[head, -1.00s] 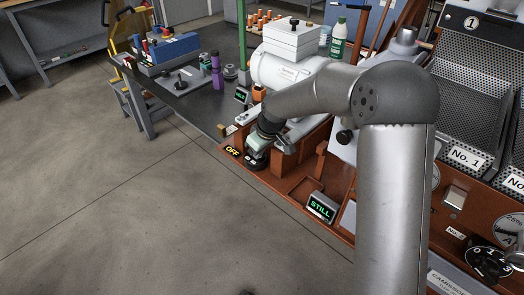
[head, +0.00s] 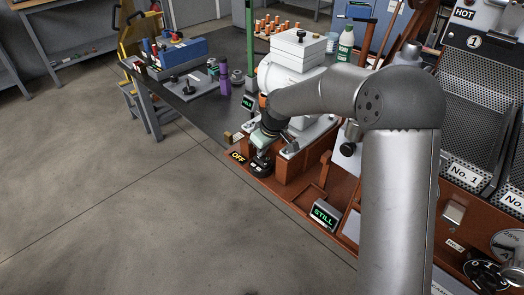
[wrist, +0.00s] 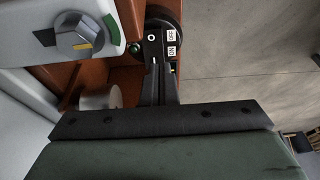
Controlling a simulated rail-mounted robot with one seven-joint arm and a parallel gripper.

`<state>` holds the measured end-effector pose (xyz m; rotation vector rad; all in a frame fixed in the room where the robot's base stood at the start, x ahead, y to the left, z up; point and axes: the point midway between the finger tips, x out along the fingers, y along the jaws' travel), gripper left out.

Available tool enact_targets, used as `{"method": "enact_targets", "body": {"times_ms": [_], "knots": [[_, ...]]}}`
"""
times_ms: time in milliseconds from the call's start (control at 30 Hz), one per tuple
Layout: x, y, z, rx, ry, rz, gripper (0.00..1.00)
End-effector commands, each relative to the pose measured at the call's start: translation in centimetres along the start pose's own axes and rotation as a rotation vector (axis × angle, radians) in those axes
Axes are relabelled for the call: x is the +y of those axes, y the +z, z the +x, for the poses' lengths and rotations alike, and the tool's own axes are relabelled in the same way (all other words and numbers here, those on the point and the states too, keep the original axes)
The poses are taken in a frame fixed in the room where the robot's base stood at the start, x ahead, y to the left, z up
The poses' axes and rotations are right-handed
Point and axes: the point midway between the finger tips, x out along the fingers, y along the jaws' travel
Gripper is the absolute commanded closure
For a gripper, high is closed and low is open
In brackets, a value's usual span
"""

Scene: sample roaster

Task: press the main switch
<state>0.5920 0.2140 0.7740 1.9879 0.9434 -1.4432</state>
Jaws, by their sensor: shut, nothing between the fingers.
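The main switch is a black block with OFF and ON labels (wrist: 167,42), seen at the upper middle of the wrist view. In the head view it is the dark block (head: 260,168) on the brown base's front corner, beside a small sign reading OFF (head: 237,157). My gripper (wrist: 155,72) is shut and empty. Its dark fingers point at the switch and overlap its lower end in the wrist view; I cannot tell whether they touch it. In the head view the fingers are mostly hidden, with the gripper body (head: 264,139) just above the switch.
A grey rotary knob (wrist: 80,36) with a yellow mark and a pale round peg (wrist: 100,97) lie left of the fingers in the wrist view. A display reading STILL (head: 323,213) stands on the brown base. Open floor lies to the left.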

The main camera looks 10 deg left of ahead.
Motion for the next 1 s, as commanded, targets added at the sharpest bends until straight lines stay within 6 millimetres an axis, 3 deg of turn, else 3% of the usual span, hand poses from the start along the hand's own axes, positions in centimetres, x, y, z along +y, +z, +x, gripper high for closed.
{"method": "enact_targets", "body": {"times_ms": [33, 400, 600, 1000], "knots": [[0.1, -0.5, -2.1, 0.003, 0.003, 0.000, 1.00], [0.1, 2.2, -8.9, 0.004, 0.005, 0.001, 1.00], [0.1, 2.7, -10.5, 0.003, 0.003, 0.001, 1.00], [0.1, 2.8, -10.6, 0.003, 0.003, 0.001, 1.00]]}}
